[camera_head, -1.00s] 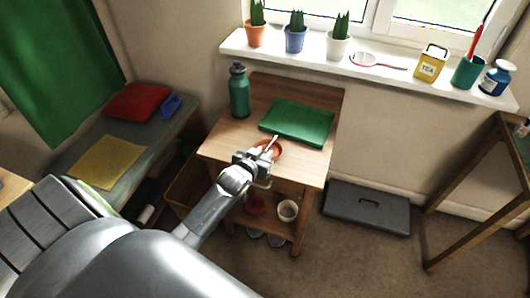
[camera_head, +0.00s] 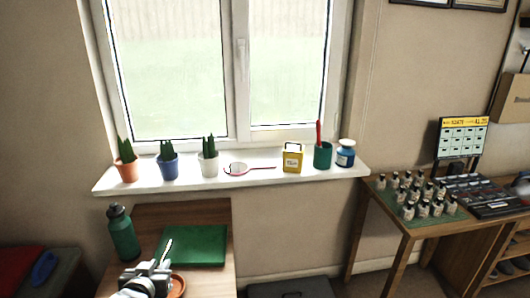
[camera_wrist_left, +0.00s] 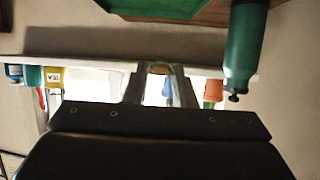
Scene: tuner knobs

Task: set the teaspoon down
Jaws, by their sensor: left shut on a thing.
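My left gripper (camera_head: 152,270) is low in the head view, over the small wooden table. It is shut on the teaspoon (camera_head: 167,247), a thin pale piece standing up at a tilt from the jaws. An orange saucer (camera_head: 178,285) shows just right of the gripper, partly hidden by it. I cannot tell whether the spoon touches anything else. In the left wrist view the fingers (camera_wrist_left: 160,88) show in the middle, and the spoon is not clear there. My right gripper is not in view.
A green bottle (camera_head: 122,233) and a green folded cloth or book (camera_head: 193,246) stand on the table close to the gripper. The windowsill (camera_head: 222,176) holds potted plants, a strainer, a yellow tin (camera_head: 292,158) and a green cup (camera_head: 322,156). A desk with several small bottles (camera_head: 422,205) is at right.

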